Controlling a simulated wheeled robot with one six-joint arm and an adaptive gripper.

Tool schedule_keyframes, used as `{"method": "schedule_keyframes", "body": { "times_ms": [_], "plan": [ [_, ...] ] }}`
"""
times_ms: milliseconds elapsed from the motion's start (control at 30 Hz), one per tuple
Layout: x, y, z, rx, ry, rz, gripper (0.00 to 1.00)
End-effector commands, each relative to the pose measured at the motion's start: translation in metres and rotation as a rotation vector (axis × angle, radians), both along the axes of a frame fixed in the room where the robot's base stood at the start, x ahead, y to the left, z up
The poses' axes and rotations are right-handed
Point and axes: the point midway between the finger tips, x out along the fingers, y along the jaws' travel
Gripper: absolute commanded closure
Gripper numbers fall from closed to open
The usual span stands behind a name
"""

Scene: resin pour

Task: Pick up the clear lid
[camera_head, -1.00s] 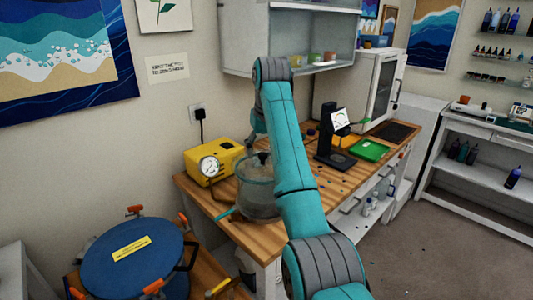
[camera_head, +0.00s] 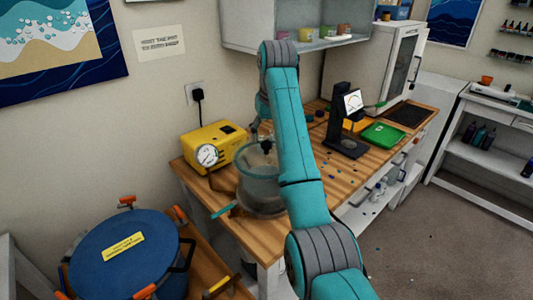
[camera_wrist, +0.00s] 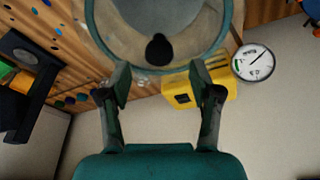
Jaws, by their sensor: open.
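The clear lid (camera_head: 259,162) lies on a clear round pot (camera_head: 258,188) on the wooden bench, with a black knob at its middle. In the wrist view the lid (camera_wrist: 118,32) fills the top, and its dark knob (camera_wrist: 158,50) lies just beyond the gap between my fingertips. My gripper (camera_wrist: 160,82) is open with nothing between its fingers. In the head view it is above the lid, partly hidden by my arm. I cannot tell the exact height between fingers and knob.
A yellow pump box (camera_head: 212,146) with a round gauge (camera_head: 207,155) stands just left of the pot. A black stand (camera_head: 344,125) and green tray (camera_head: 383,134) are to its right. A blue lidded drum (camera_head: 123,258) with orange clamps is at lower left.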

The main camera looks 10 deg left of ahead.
Motion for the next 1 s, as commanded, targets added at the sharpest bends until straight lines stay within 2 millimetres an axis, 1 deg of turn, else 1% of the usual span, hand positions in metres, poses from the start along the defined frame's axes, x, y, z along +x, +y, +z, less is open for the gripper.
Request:
{"method": "schedule_keyframes", "body": {
  "times_ms": [300, 400, 600, 667, 700, 767, 800, 867, 1000],
  "plan": [
    [-0.006, 0.006, -0.041, -0.001, 0.002, 0.004, 0.36],
    [-0.006, 0.007, -0.047, 0.0, 0.0, 0.005, 0.36],
    [-0.006, 0.007, -0.047, 0.0, 0.0, 0.005, 0.36],
    [-0.006, 0.007, -0.047, 0.0, 0.0, 0.005, 0.51],
    [-0.006, 0.007, -0.047, 0.0, 0.0, 0.005, 0.61],
    [-0.006, 0.007, -0.047, 0.0, 0.0, 0.005, 0.76],
    [-0.006, 0.007, -0.047, 0.0, 0.0, 0.005, 0.86],
    [-0.006, 0.007, -0.047, 0.0, 0.0, 0.005, 1.0],
    [-0.006, 0.007, -0.046, 0.001, -0.002, 0.005, 1.0]
  ]
}}
